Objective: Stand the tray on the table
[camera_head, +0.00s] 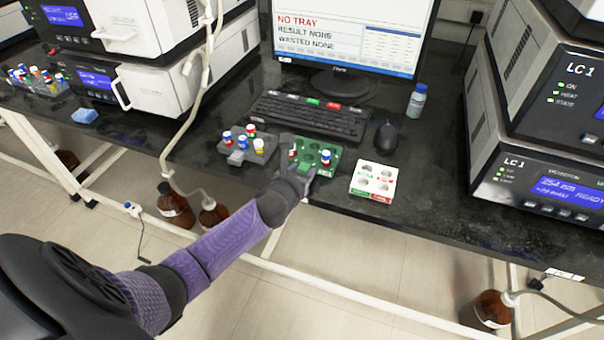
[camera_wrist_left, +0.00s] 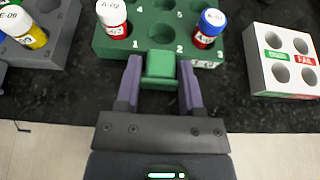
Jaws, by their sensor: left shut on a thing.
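The green tray (camera_head: 336,152) is at the table's front, below the keyboard. It is a flat block with numbered holes and a tab on its near side. In the left wrist view the tray (camera_wrist_left: 145,20) holds a red vial with a white cap (camera_wrist_left: 113,18) and a red vial with a blue cap (camera_wrist_left: 207,27). My left gripper (camera_head: 302,168) is shut on the green tab (camera_wrist_left: 160,68), one purple finger on each side. The tray looks level; I cannot tell whether its underside touches the table. My right gripper is not in view.
A grey rack (camera_head: 243,160) with several vials stands left of the tray. A white block (camera_head: 373,184) with holes stands close on its right. The keyboard (camera_head: 310,116), mouse (camera_head: 387,137) and a monitor (camera_head: 345,35) reading "NO TRAY" are behind. Black table (camera_head: 440,200) is clear further right.

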